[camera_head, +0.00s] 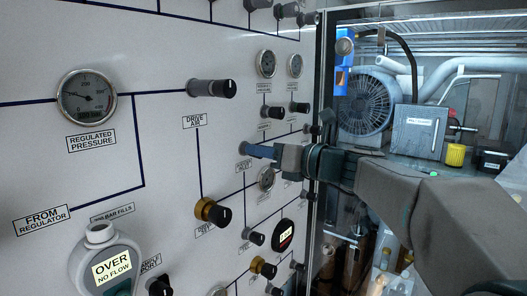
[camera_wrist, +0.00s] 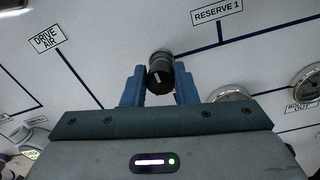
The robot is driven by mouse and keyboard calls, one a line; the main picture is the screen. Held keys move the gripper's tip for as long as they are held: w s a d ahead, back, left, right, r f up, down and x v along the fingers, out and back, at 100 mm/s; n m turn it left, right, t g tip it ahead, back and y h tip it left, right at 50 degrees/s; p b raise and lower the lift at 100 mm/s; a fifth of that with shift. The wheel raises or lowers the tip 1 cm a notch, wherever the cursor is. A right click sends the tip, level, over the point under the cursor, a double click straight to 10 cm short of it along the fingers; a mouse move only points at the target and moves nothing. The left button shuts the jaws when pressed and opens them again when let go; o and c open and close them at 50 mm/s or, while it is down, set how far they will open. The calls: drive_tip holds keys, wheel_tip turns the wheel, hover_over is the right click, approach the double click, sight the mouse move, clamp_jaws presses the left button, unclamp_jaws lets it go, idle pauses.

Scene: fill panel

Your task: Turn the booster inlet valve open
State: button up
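A black valve knob (camera_wrist: 160,72) with a metal collar sticks out of the white panel in the wrist view. My gripper (camera_wrist: 160,85) has one blue finger on each side of this knob, close against it with no clear gap. In the head view my gripper (camera_head: 258,151) reaches the panel from the right, and its fingers hide the knob. A small label (camera_head: 245,165) just below the fingers is partly covered and too small to read surely. The knob's pointer direction is not clear.
A black knob (camera_head: 212,88) above the drive air label (camera_head: 194,121) and a brass-collared knob (camera_head: 213,212) stick out to the left. Several knobs and gauges crowd the panel around my gripper. A glazed cabinet with a fan (camera_head: 366,103) stands at the right behind my arm.

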drive_tip(key=shift+f+n+b, duration=0.1)
drive_tip(key=shift+n+b, duration=0.2)
drive_tip(key=shift+b, duration=0.15)
drive_tip(key=shift+f+n+b, duration=0.1)
drive_tip(key=shift+n+b, duration=0.8)
drive_tip(key=shift+b, duration=0.15)
drive_tip(key=shift+s+a+f+n+t+h+b, duration=0.1)
drive_tip(key=shift+n+t+h+b, duration=0.1)
drive_tip(key=shift+n+b, duration=4)
drive_tip(key=shift+w+d+f+n+t+h+b, duration=0.1)
drive_tip(key=shift+n+t+h+b, duration=0.1)
drive_tip(key=shift+n+b, duration=4)
drive_tip(key=shift+s+a+f+n+t+h+b, duration=0.15)
drive_tip(key=shift+n+b, duration=2.45)
drive_tip(key=shift+n, duration=3.2)
drive_tip(key=shift+r+n, duration=0.1)
drive_tip(key=shift+n, duration=0.2)
drive_tip(key=o, duration=1)
